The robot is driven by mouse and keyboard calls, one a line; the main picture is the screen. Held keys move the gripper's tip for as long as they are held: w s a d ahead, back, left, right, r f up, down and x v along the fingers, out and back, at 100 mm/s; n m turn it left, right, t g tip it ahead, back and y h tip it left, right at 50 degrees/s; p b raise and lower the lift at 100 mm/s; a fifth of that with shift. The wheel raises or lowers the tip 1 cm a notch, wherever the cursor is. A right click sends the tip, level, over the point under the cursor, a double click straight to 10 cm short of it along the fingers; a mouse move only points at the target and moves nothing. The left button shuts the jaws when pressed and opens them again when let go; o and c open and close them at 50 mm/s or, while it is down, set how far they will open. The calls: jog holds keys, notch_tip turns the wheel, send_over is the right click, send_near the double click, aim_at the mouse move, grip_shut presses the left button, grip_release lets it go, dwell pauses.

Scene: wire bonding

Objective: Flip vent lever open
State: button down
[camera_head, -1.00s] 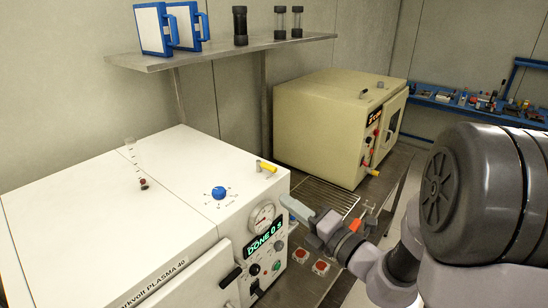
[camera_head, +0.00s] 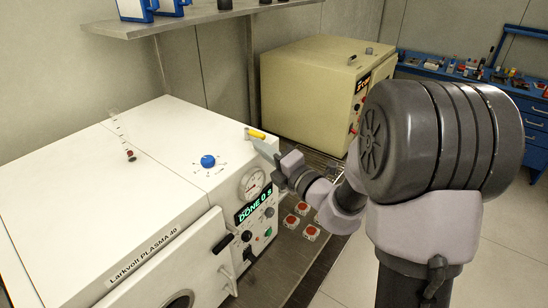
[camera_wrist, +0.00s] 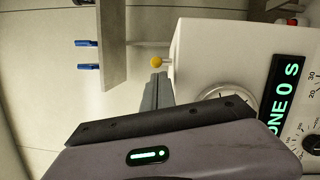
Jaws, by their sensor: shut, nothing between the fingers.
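The vent lever (camera_head: 257,134), with a yellow handle on a small metal pivot, sits on top of the white plasma machine (camera_head: 95,205) at its back right corner. The handle points to the right, roughly level. In the wrist view the lever (camera_wrist: 156,62) shows end-on as a yellow knob just past my fingertips. My gripper (camera_head: 259,147) is shut and empty beside the lever's handle, on its near right side. The fingers (camera_wrist: 157,84) also show in the wrist view, close to the knob; whether they touch it I cannot tell.
A blue knob (camera_head: 208,161) is on the machine's top. A round gauge (camera_head: 253,183) and a green "DONE 0 S" display (camera_head: 255,208) are on its front. A cream oven (camera_head: 310,90) stands behind. A metal shelf (camera_head: 200,20) hangs above. Red buttons (camera_head: 303,208) are on the bench.

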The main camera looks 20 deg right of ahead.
jog(key=shift+w+a, duration=0.25)
jog(key=shift+w, duration=0.25)
jog(key=shift+d, duration=0.1)
